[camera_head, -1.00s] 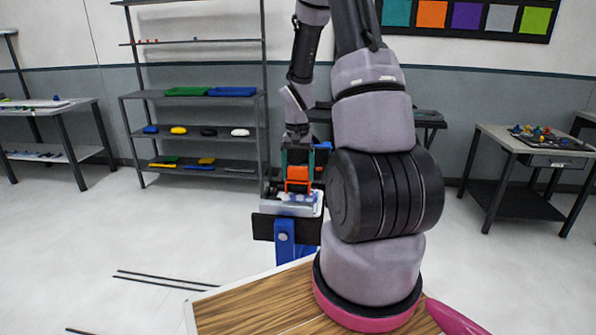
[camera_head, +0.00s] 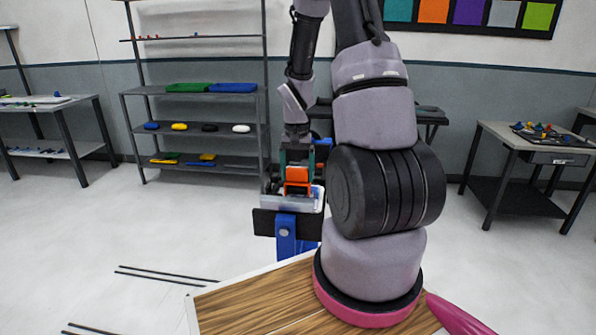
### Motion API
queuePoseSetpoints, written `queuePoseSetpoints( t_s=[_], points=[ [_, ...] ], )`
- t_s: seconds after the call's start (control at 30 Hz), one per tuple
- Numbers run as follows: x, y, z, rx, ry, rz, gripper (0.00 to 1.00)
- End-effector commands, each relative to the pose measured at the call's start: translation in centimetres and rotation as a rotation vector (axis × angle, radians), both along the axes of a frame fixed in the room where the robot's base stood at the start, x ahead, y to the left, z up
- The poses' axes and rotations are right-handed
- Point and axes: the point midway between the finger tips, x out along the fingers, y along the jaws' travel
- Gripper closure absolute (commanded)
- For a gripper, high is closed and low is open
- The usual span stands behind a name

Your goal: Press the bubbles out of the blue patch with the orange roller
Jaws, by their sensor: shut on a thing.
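The orange roller (camera_head: 298,176) is between the fingers of my gripper (camera_head: 297,168), which is shut on it. My gripper points down over a small pale panel (camera_head: 292,205) on a blue stand (camera_head: 286,232). The roller is at or just above this panel; I cannot tell whether it touches. The blue patch is mostly hidden behind the roller, the gripper and the panel's front edge, and its bubbles cannot be made out at this size.
My arm blocks the view right of the stand. A dark shelf rack (camera_head: 200,130) with coloured items stands behind at left. A side table (camera_head: 525,150) stands at right, another table (camera_head: 50,103) at far left. The floor between is clear.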

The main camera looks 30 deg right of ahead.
Motion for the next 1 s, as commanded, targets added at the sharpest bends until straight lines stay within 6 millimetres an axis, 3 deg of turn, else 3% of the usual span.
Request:
queuePoseSetpoints(
  t_s=[1.0],
  points=[
    [-1.14, 0.83, 0.04, 0.001, 0.001, 0.0, 0.57]
  ],
)
